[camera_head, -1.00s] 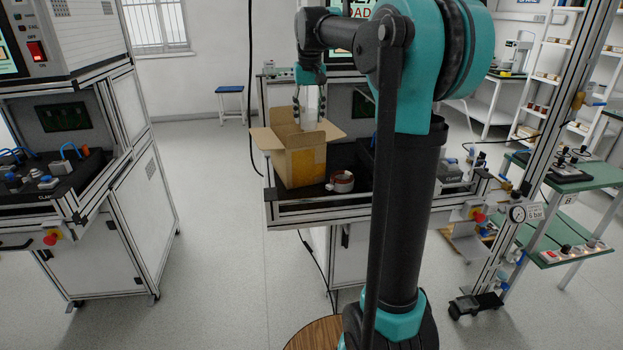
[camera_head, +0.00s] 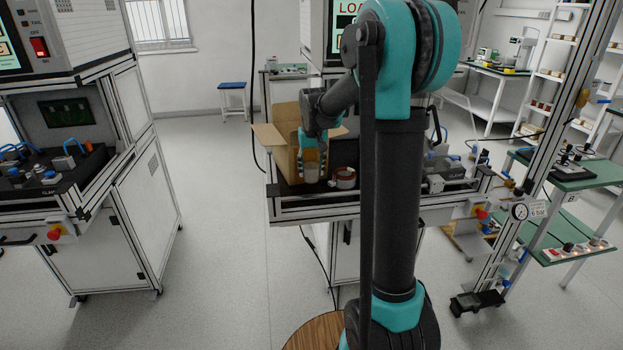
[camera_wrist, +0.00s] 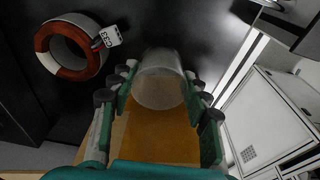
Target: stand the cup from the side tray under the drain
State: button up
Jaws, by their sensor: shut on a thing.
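A translucent, pale cup (camera_wrist: 160,82) is between the two green fingers of my gripper (camera_wrist: 160,98) in the wrist view. My gripper is shut on it. In the head view my gripper (camera_head: 311,165) points down in front of the cardboard box, and the cup (camera_head: 311,174) shows small between its fingertips. The cup is low over the dark bench tray (camera_head: 290,188); I cannot tell whether it touches. I cannot pick out the drain in either view.
An open cardboard box (camera_head: 284,128) stands right behind my gripper. A red-brown and white stator ring (camera_wrist: 70,48) with a tag lies close by; it also shows in the head view (camera_head: 343,178). My arm hides part of the bench.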

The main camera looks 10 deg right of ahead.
aim_at(311, 178)
jog(key=shift+f, duration=1.85)
jog(key=shift+f, duration=0.1)
jog(key=o, duration=1)
